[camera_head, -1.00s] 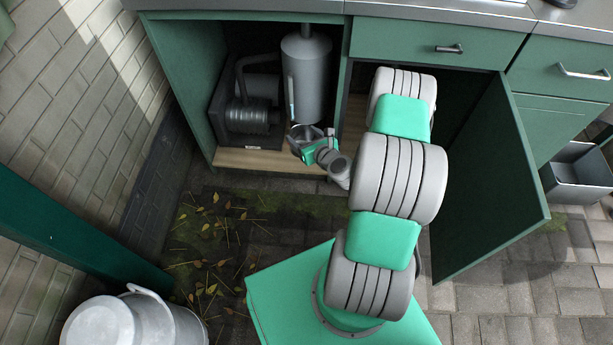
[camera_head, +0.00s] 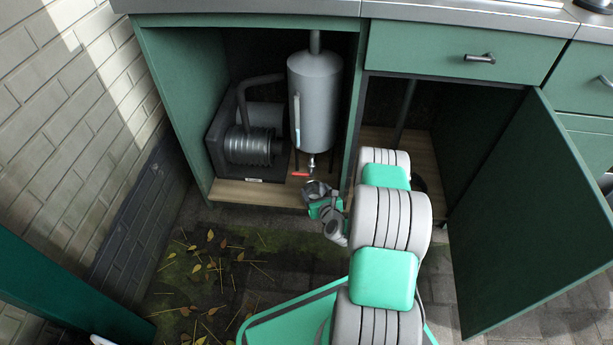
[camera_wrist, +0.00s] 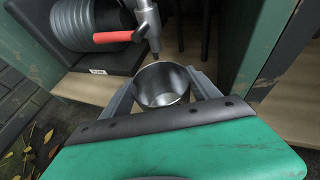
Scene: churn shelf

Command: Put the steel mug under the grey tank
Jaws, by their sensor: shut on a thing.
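The grey tank (camera_head: 315,98) stands in the left compartment of the green cabinet, with a tap (camera_head: 308,165) and red lever below it. In the wrist view the tap's spout (camera_wrist: 150,40) points down just beyond the mug's far rim, with the red lever (camera_wrist: 112,37) to its left. The steel mug (camera_wrist: 162,86) is upright and its open top faces me. My gripper (camera_wrist: 163,98) is shut on the mug, with one finger on each side. In the head view the mug (camera_head: 314,188) is at the compartment's front edge, below and in front of the tap. The mug's base is hidden.
A black-framed unit with a ribbed cylinder (camera_head: 246,146) stands left of the tank. A green divider (camera_wrist: 242,45) is close on the right. The wooden compartment floor (camera_head: 240,192) is bare at the front. An open cabinet door (camera_head: 535,200) stands right of my arm.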

